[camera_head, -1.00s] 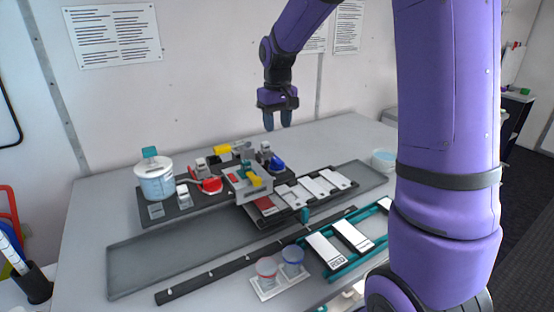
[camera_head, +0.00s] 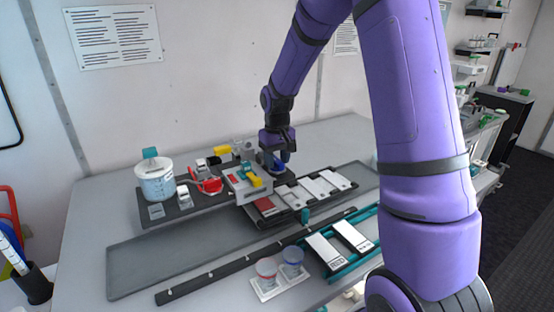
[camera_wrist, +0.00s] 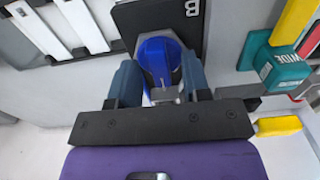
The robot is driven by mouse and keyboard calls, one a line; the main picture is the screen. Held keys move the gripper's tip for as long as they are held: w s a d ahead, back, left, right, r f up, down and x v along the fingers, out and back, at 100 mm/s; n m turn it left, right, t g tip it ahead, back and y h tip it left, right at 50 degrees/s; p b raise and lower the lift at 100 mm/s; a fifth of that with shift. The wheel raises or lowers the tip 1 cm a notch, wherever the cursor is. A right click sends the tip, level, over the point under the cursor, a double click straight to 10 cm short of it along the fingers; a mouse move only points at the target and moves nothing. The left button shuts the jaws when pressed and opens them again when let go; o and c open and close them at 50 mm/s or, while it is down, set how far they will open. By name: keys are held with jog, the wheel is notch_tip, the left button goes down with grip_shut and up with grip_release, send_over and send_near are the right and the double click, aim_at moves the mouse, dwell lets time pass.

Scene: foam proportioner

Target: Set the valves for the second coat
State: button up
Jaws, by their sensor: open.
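My gripper (camera_head: 276,155) is open and points down over the back right of the valve board. In the wrist view its fingers (camera_wrist: 160,82) stand on either side of a blue valve handle (camera_wrist: 158,52); I cannot tell whether they touch it. The handle (camera_head: 279,168) is partly hidden by my gripper in the head view. It sits by a black plate marked B (camera_wrist: 190,12). A red valve handle (camera_head: 210,186) is further left on the board. A teal block marked WIDE (camera_wrist: 282,68) with a yellow lever (camera_wrist: 291,22) is right of my gripper in the wrist view.
A clear jar with a teal top (camera_head: 157,182) stands at the board's left. White panels (camera_head: 319,187) lie in a grey tray right of the valves. Two cups (camera_head: 267,270) and a teal rack (camera_head: 345,252) are in front. The grey tray's left part (camera_head: 165,252) is bare.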

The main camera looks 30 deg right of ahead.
jog(key=shift+f, duration=0.15)
jog(key=shift+c, duration=0.4)
grip_shut()
jog(key=shift+m, duration=0.3)
jog(key=m, duration=0.3)
jog(key=shift+m, duration=0.4)
jog(key=m, duration=0.4)
jog(key=shift+m, duration=0.3)
jog(key=m, duration=0.4)
jog(key=shift+m, duration=2.5)
